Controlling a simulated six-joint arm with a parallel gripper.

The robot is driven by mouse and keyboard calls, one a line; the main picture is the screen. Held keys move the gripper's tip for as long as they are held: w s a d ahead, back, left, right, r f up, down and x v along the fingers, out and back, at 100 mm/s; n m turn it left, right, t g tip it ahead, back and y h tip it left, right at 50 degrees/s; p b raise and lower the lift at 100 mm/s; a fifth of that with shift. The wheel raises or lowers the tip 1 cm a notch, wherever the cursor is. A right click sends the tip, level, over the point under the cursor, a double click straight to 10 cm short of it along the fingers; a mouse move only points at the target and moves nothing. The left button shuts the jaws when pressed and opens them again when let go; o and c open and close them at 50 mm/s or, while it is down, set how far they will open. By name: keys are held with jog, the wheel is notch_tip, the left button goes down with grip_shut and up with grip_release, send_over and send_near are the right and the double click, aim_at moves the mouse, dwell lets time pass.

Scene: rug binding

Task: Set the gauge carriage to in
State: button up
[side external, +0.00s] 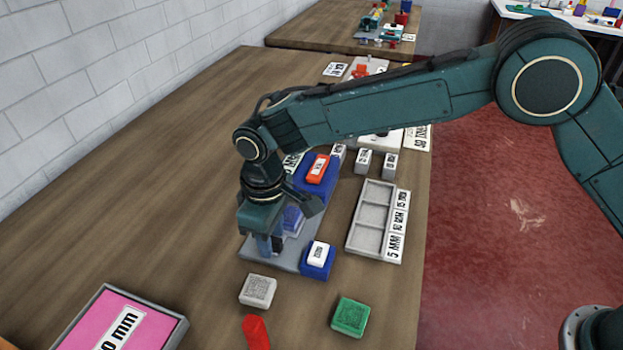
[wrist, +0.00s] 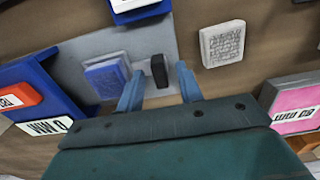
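A grey plate (side external: 287,264) lies on the table; it also shows in the wrist view (wrist: 82,58). On it sits a lavender-blue block (wrist: 107,77), partly visible in the side view (side external: 292,220), and a small black upright piece (wrist: 158,70). I cannot tell which of these is the gauge carriage, and no "in" mark is readable. My gripper (side external: 270,245) is low over the plate, pointing down. In the wrist view its two blue fingers (wrist: 160,78) are apart, one on each side of the black piece, with visible gaps. The lavender block is just left of the fingers there.
A blue block with an orange labelled piece (side external: 317,168) and another with a white labelled piece (side external: 318,253) flank the plate. Nearby are a grey compartment tray (side external: 356,247), a grey tile (side external: 258,290), a green tile (side external: 350,316), a red piece (side external: 255,332) and a pink board (side external: 95,325).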

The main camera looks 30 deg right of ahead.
grip_shut()
jog(key=w+d, duration=0.7)
dwell(0.3)
grip_release()
jog(key=shift+a, duration=0.1)
